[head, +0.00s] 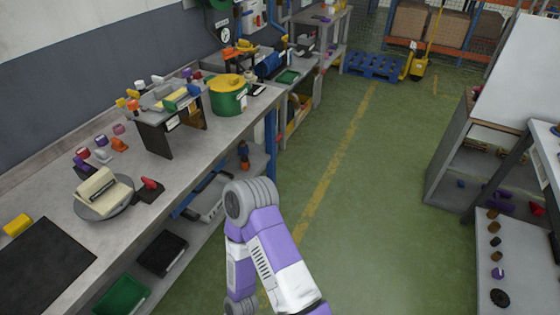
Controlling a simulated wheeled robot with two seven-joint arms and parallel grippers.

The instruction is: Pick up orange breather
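A small orange part (119,144) lies on the grey workbench (60,165) at the left, in a loose row with purple, red and whitish parts. It may be the orange breather, but it is too small to be sure. Another orange piece (133,105) sits by the dark stand on the same bench, and more orange shows above the green pot. One of my arms, purple and white, rises from the bottom centre over the floor, away from these parts. Neither gripper is in view.
A turntable (105,205) bears a beige block, with a red-knobbed part (149,186) beside it. A dark stand (155,138) and a green pot with yellow lid (228,98) stand farther along. Bins sit on the lower shelf. The green floor (375,210) is clear; shelving (485,165) stands right.

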